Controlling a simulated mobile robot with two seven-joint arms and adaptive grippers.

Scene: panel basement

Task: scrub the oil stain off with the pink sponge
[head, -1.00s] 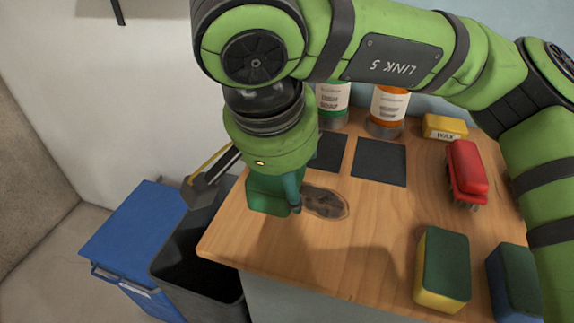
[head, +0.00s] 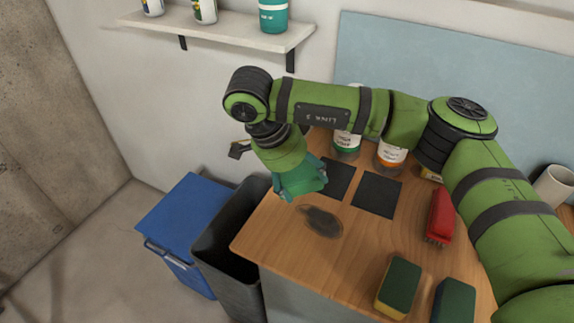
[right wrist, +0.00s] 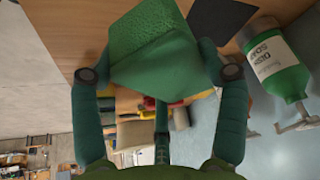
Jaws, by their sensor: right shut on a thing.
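The oil stain (head: 320,222) is a dark oval smear on the wooden bench top (head: 290,250), near its left end. My right gripper (head: 306,182) is over the left end of the bench, just behind the stain in the head view. In the right wrist view it is shut on a block with a rough green face, a scouring sponge (right wrist: 150,45), held between both fingers. I see only green on it; no pink side shows. Whether it touches the bench I cannot tell. My left gripper is not in view.
Two dark square mats (head: 376,193) lie behind the stain. A green-labelled soap bottle (right wrist: 275,60) and an orange bottle (head: 390,155) stand behind them. A black bin (head: 232,262) stands left.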

